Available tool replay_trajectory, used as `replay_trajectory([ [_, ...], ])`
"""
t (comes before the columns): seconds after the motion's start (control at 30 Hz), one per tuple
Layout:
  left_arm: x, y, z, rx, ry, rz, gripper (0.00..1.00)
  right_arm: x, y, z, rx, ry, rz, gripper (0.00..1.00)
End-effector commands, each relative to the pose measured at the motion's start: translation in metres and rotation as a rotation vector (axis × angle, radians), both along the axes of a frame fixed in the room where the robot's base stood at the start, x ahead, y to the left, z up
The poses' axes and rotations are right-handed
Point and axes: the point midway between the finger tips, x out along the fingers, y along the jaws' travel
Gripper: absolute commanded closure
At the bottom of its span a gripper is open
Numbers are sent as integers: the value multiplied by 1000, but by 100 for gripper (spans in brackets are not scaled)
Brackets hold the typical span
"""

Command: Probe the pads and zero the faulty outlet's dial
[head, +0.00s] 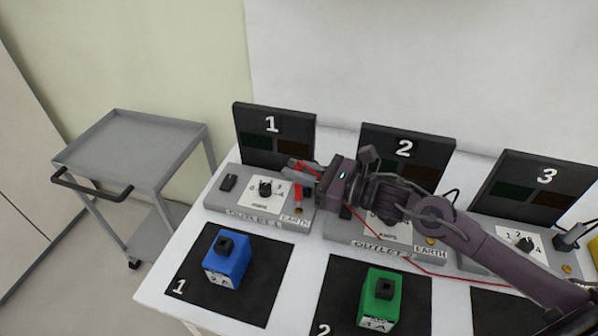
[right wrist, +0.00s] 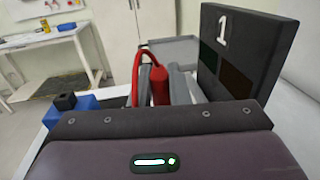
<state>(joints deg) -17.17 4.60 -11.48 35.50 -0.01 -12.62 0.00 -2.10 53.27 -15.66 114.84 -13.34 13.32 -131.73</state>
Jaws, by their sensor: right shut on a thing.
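My right gripper (head: 297,174) reaches in from the right, shut on a red probe (right wrist: 160,86) over the right end of outlet 1 (head: 224,198). The probe's red body also shows in the head view (head: 296,189), above the brass earth pad (head: 298,210); I cannot tell whether its tip touches. Outlet 1's black dial (head: 265,188) sits on a white scale, left of the gripper. My arm covers most of outlet 2's dial. Outlet 3's dial (head: 524,243) is clear. Earth pads of outlet 2 (head: 430,240) and outlet 3 (head: 567,268) show. My left gripper is out of view.
Panels 1 (head: 271,124), 2 (head: 405,146) and 3 (head: 546,176) stand behind the outlets, their green and red lamps dark. A blue block (head: 226,262) and a green block (head: 380,301) stand on black mats. A red lead crosses the bench. A grey cart (head: 140,150) stands left.

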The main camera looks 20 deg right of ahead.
Motion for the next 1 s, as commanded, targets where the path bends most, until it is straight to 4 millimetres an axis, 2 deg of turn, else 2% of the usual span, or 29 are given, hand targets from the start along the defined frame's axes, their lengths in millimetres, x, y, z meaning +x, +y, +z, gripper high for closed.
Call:
replay_trajectory([
  [0.6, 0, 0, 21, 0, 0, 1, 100, 0, 0, 51, 0, -3, 0, 100],
  [1.0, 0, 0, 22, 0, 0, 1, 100, 0, 0, 55, 1, -2, -1, 100],
])
